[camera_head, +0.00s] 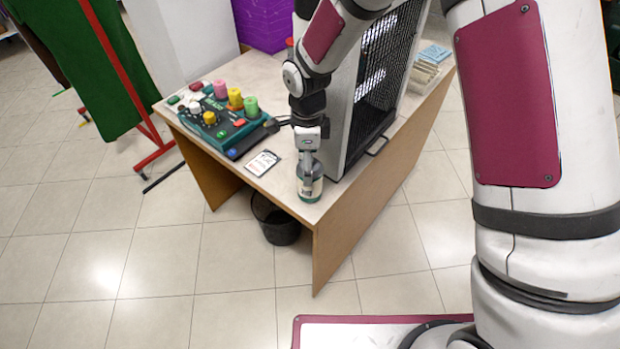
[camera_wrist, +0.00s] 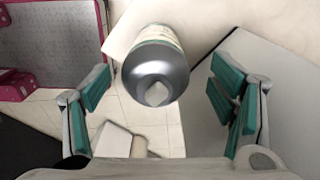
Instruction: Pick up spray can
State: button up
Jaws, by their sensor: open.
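The spray can (camera_head: 310,187) stands upright near the front corner of the table, with a pale label and greenish body. My gripper (camera_head: 308,152) is right above it in the head view and hides its top. In the wrist view the can (camera_wrist: 156,70) shows its grey domed top and pale nozzle between my gripper's (camera_wrist: 160,88) two green-padded fingers. The fingers are spread wide, with clear gaps on both sides of the can. I cannot tell how far down they reach along it.
A dark mesh-fronted cabinet (camera_head: 378,85) stands close right of the can. A card (camera_head: 263,162) and a teal tray of colored spools (camera_head: 222,117) lie to the left. The table edge (camera_head: 320,226) is close in front. A black bin (camera_head: 275,220) stands below.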

jog(key=f, duration=0.4)
jog(key=shift+s+d+f+p, duration=0.25)
jog(key=shift+p, duration=0.15)
jog(key=shift+f, duration=0.5)
jog(key=c, duration=1.4)
